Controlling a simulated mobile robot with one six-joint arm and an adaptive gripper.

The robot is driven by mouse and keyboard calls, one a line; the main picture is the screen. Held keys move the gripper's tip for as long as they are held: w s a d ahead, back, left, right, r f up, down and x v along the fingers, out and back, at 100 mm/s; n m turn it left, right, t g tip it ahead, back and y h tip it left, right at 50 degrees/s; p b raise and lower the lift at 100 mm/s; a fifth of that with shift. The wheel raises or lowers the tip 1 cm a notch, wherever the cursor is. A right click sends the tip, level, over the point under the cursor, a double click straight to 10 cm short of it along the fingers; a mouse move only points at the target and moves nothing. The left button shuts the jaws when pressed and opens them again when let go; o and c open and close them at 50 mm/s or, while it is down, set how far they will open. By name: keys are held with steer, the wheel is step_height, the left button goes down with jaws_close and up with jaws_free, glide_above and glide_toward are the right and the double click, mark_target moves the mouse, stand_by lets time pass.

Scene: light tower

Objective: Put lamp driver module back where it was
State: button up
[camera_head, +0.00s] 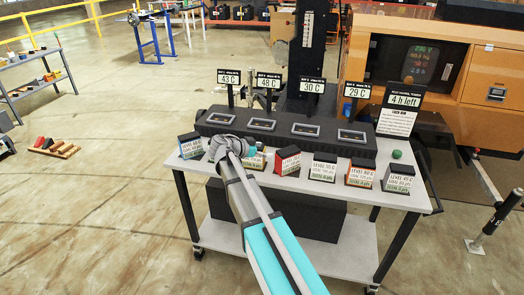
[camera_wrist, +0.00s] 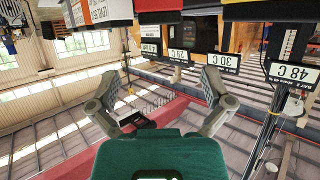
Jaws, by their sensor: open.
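My gripper (camera_head: 228,146) is above the left part of the front row on the grey table. In the wrist view its two fingers (camera_wrist: 158,80) are spread apart with nothing between the tips. I cannot tell which is the lamp driver module. Behind them is a long black housing (camera_head: 285,142) with windowed bays.
Temperature signs (camera_head: 269,80) stand behind the housing, with a taller sign (camera_head: 398,108) at right. A green ball (camera_head: 396,154) sits at the right. A dark green block (camera_wrist: 150,150) fills the bottom of the wrist view. Open floor (camera_head: 110,200) lies left.

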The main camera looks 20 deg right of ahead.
steer(key=shift+s, duration=0.1)
steer(key=s+a+f+n+g+y, duration=0.1)
steer(key=s+a+f+n+y, duration=0.2)
steer(key=s, duration=0.5)
steer(key=s+a+f+n+y, duration=0.4)
steer(key=s+a+n+y, duration=0.1)
steer(key=s+n+y, duration=0.1)
steer(key=s+a+f+n+g+y, duration=0.1)
steer(key=s+a+f+n+y, duration=0.3)
steer(key=s, duration=0.5)
steer(key=a+n, duration=0.1)
steer(key=n, duration=0.1)
steer(key=shift+s+f+n+g, duration=0.25)
steer(key=shift+s+n+g, duration=0.05)
steer(key=shift+s+n, duration=0.1)
steer(key=shift+r, duration=0.1)
step_height(320, 180, up, 10)
steer(key=p, duration=1)
